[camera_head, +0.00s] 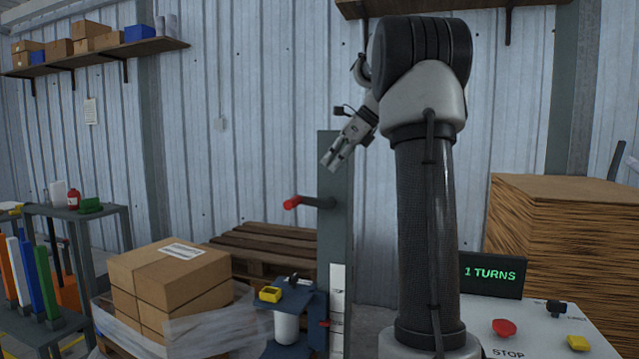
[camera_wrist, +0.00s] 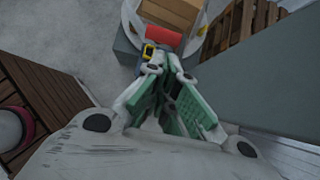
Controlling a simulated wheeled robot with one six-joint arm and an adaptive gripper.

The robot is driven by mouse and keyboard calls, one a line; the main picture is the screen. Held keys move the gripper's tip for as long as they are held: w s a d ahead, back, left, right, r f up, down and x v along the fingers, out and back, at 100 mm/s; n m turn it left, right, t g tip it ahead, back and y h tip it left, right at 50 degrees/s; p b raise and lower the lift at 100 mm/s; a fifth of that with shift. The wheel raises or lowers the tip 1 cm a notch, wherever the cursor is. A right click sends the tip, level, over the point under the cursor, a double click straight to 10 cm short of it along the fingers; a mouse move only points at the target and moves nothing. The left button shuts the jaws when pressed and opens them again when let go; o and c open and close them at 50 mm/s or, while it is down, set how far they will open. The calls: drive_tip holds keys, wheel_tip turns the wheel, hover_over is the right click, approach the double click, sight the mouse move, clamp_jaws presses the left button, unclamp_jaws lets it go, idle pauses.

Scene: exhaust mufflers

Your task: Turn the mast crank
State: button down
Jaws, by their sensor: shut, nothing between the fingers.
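The grey upright mast (camera_head: 335,225) stands in the middle of the head view. Its crank has a dark arm (camera_head: 318,203) and a red handle (camera_head: 292,203) that points to the left. My gripper (camera_head: 331,163) is above the crank, near the mast's top, angled down and left. It is shut and empty, apart from the handle. In the wrist view the red handle (camera_wrist: 163,37) shows beyond my gripper's fingertips (camera_wrist: 164,68). The crank arm is mostly hidden there. A display (camera_head: 490,275) reads "1 TURNS".
A blue carriage (camera_head: 310,318) with a yellow item (camera_head: 270,294) is low on the mast. A wrapped carton (camera_head: 170,285) stands at left, with a wooden pallet (camera_head: 265,247) behind. A control panel (camera_head: 540,335) with a red stop button (camera_head: 504,327) is at lower right.

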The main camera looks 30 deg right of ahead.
sight(310, 204)
drive_tip(key=x, duration=1.3)
drive_tip(key=shift+f, duration=0.2)
drive_tip(key=shift+w, duration=0.1)
drive_tip(key=shift+w+a+f, duration=0.25)
drive_tip(key=shift+f, duration=0.3)
